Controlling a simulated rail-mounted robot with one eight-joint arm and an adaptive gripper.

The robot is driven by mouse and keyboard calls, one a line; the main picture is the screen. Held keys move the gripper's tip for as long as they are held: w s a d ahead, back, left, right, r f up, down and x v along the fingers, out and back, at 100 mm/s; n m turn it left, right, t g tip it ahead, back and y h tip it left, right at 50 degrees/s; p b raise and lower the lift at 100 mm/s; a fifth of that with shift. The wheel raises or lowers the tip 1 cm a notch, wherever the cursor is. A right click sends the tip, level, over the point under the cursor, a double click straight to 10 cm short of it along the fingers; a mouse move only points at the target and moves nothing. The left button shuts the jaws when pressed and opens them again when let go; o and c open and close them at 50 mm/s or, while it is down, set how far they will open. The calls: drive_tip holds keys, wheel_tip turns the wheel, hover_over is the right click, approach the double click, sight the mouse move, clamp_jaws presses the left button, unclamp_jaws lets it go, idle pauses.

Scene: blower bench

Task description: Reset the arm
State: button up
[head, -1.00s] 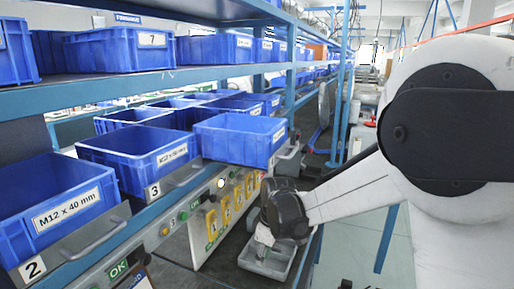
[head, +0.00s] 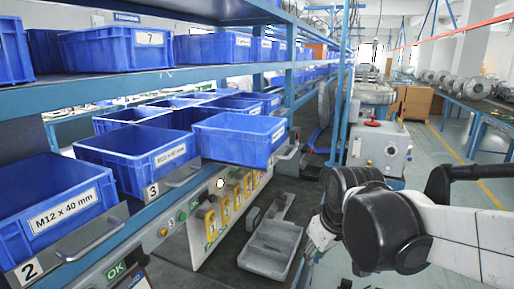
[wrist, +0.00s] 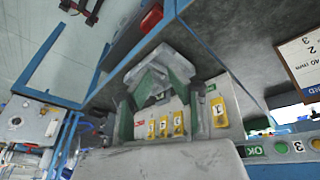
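My gripper (head: 318,236) shows as a small pale shape at the end of my arm in the head view, right of the grey tray and apart from it. Its fingertips are small there. In the wrist view my gripper (wrist: 160,80) shows as grey and green parts in the middle, with a pale body below. The finger gap is not clear there. I see nothing held in it.
Blue bins (head: 150,158) stand on the shelves at left. A grey tray (head: 270,248) lies on the dark bench by yellow tags (head: 226,205). A grey machine (head: 380,147) stands behind my arm. Floor at right is open.

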drive_tip(key=s+d+m+t, duration=0.1)
drive_tip(key=s+d+m, duration=0.2)
drive_tip(key=s, duration=0.3)
drive_tip(key=s+d+m+t+h, duration=0.1)
drive_tip(key=s+d+m+t, duration=0.1)
drive_tip(key=s, duration=0.4)
drive_tip(key=shift+s+d+r+m, duration=0.25)
drive_tip(key=shift+s+d+m, duration=0.15)
drive_tip(key=shift+d, duration=0.4)
